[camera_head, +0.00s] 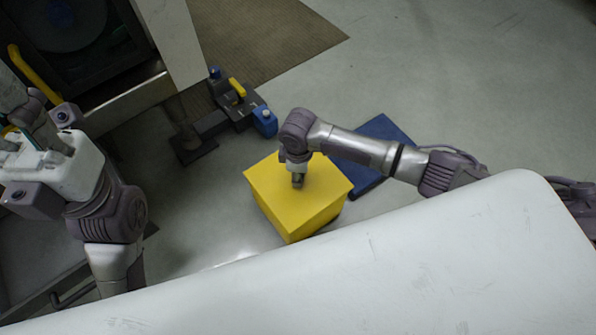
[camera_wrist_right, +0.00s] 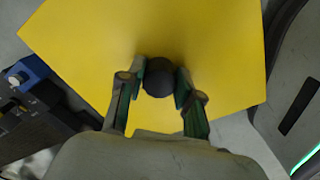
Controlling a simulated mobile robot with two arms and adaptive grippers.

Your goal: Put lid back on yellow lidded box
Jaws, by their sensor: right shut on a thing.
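The yellow lidded box (camera_head: 308,219) stands in the middle of the head view, with its yellow lid (camera_head: 325,182) covering the top. I cannot tell whether the lid is fully seated or slightly above the box. My right gripper (camera_head: 298,183) comes down over the lid from above. In the right wrist view the right gripper (camera_wrist_right: 160,84) is shut on the lid's dark round knob (camera_wrist_right: 159,77), one finger on each side. The lid (camera_wrist_right: 105,45) fills much of that view. My left gripper (camera_head: 38,140) is at the far left, away from the box, its fingers hard to make out.
A dark grey device with blue and yellow parts (camera_head: 232,112) stands behind the box to the left. A blue flat object (camera_head: 386,131) lies behind my right forearm. A dark machine (camera_head: 65,45) is at upper left. Open grey floor (camera_head: 480,90) is at right.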

